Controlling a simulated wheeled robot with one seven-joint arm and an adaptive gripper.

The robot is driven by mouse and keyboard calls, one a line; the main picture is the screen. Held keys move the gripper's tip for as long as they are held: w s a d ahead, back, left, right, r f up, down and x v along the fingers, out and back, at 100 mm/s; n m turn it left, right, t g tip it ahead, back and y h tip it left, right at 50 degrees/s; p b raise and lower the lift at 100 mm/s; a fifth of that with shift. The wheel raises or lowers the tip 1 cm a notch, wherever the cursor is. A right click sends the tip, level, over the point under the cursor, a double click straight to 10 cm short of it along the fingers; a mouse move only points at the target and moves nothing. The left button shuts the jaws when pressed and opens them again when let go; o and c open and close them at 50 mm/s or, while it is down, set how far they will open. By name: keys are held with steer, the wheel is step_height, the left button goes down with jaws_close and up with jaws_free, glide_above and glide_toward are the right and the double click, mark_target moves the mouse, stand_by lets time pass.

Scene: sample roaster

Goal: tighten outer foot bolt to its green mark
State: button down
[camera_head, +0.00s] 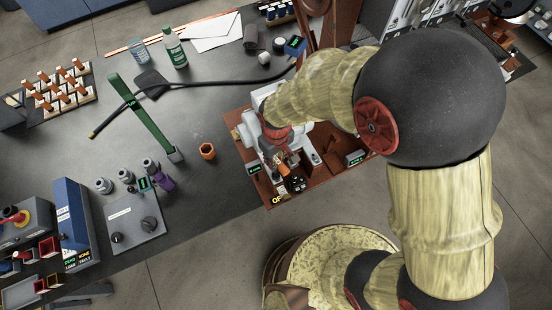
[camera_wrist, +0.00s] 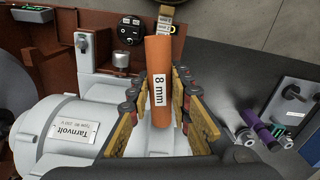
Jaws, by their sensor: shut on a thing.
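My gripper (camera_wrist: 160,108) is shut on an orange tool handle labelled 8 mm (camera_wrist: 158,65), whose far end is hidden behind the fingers. In the head view, my gripper (camera_head: 278,150) is over the red-brown machine base (camera_head: 268,196). The white Tarnvolt motor (camera_wrist: 75,132) lies beside the fingers in the wrist view. A light grey mount foot (camera_wrist: 103,84) is beyond it. I cannot make out the outer foot bolt or its green mark; the tool, fingers and arm cover that area. Whether the tool touches a bolt cannot be told.
An orange cup-like piece (camera_head: 207,151) stands on the dark bench (camera_head: 205,190) left of the base. A green bar (camera_head: 142,117) and a black cable (camera_head: 215,85) lie further left. A black round fixture (camera_wrist: 129,29) sits on the base. The bench's front edge is close by.

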steer(key=shift+m, duration=1)
steer(key=m, duration=0.3)
steer(key=shift+m+p, duration=0.3)
steer(key=shift+m, duration=0.1)
steer(key=shift+m, duration=1.9)
steer(key=m+p, duration=0.1)
steer(key=m, duration=0.2)
steer(key=shift+m, duration=0.4)
